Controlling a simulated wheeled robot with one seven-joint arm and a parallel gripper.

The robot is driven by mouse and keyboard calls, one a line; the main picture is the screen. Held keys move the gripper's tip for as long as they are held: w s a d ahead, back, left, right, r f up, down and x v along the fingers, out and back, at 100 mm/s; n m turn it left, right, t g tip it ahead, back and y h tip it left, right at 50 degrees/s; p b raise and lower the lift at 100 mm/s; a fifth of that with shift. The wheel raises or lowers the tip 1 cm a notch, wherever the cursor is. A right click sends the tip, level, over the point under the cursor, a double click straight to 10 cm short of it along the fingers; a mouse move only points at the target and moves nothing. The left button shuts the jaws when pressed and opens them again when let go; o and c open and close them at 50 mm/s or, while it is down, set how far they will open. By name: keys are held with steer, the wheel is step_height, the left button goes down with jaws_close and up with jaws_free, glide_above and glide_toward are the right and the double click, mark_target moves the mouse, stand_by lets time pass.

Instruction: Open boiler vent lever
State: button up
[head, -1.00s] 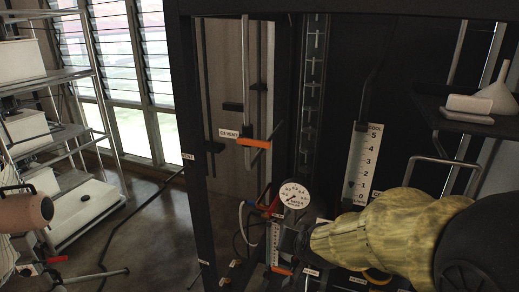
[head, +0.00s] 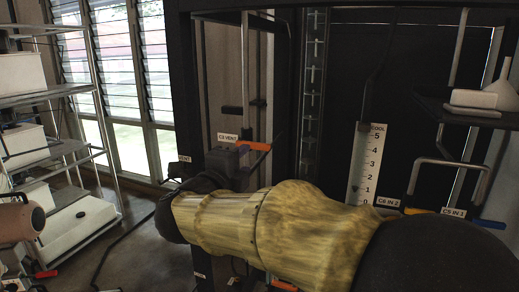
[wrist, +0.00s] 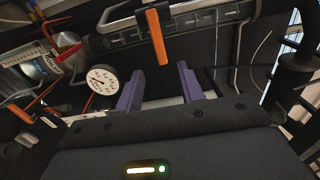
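An orange lever handle (head: 254,146) sticks out to the right beside a label reading C3 VENT (head: 228,137) in the head view. In the wrist view an orange lever (wrist: 157,38) hangs from a bar, just beyond the fingertips and roughly between them. My gripper (wrist: 160,76) is open, its two purple fingers apart with nothing between them. In the head view my arm crosses the rack, and its dark wrist end is close to the vent lever's left and lower side. The fingers are not clear there. I cannot tell whether they touch the lever.
A white-faced gauge (wrist: 102,79) is left of the fingers in the wrist view. Wire shelving (head: 98,88) stands left, with floor between.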

mark_target(258, 148)
steer(key=shift+w, duration=0.1)
steer(key=p+x, duration=0.2)
steer(key=x, duration=0.6)
steer(key=shift+w+d+p, duration=0.15)
steer(key=shift+p, duration=0.2)
steer(key=shift+f, duration=0.1)
steer(key=shift+w, duration=0.1)
steer(key=shift+x, duration=0.8)
steer(key=shift+c, duration=0.9)
jaws_close()
